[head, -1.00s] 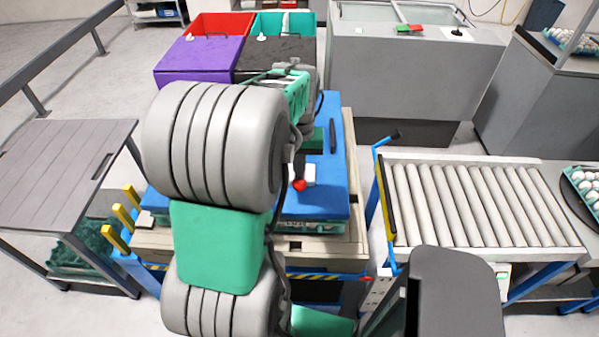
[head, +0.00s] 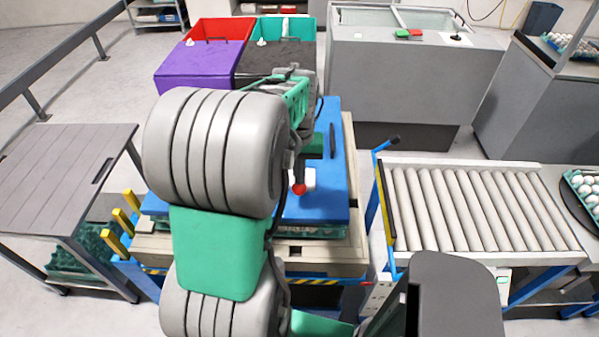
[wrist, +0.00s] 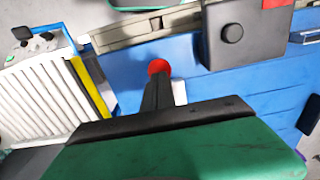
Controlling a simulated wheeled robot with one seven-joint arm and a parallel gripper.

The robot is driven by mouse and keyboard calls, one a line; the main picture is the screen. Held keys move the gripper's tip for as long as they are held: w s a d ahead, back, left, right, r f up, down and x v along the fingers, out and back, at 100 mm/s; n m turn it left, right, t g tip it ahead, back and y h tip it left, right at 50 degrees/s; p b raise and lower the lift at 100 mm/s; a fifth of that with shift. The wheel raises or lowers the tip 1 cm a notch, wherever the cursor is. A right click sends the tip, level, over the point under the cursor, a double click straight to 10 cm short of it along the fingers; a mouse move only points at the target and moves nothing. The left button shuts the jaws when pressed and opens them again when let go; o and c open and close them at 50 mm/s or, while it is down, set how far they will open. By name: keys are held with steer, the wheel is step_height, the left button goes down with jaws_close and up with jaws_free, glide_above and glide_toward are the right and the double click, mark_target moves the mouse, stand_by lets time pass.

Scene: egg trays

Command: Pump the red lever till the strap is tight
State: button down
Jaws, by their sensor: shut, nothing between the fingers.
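The red lever shows as a round red knob (head: 299,188) at the front part of the blue cover (head: 325,208) on the load. In the wrist view the red knob (wrist: 158,67) sits right at the tips of my gripper (wrist: 158,82). My gripper's dark fingers are shut together with nothing between them. They are at or touching the knob; I cannot tell which. The lever's shaft is hidden behind the fingers. A white part (wrist: 180,92) shows beside them. I cannot make out the strap or how tight it is.
The load sits on a wooden pallet (head: 345,262). A roller conveyor (head: 480,210) stands to the right, and a slatted grey table (head: 60,170) to the left. A black box with a round knob (wrist: 232,33) is near my fingers. Yellow posts (head: 120,222) stand at the front left.

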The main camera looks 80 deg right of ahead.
mark_target(299, 187)
steer(key=shift+s+a+f+b, duration=0.1)
steer(key=shift+a+f+b, duration=0.1)
steer(key=shift+f+b, duration=0.65)
steer(key=shift+a+f+b, duration=0.15)
steer(key=shift+f+b, duration=0.2)
steer(key=shift+f, duration=0.85)
steer(key=r+p, duration=0.1)
steer(key=r, duration=0.1)
steer(key=r+p, duration=0.1)
steer(key=p, duration=0.1)
steer(key=d+r+p, duration=0.1)
steer(key=r, duration=0.1)
steer(key=shift+r, duration=0.3)
steer(key=shift+f, duration=0.1)
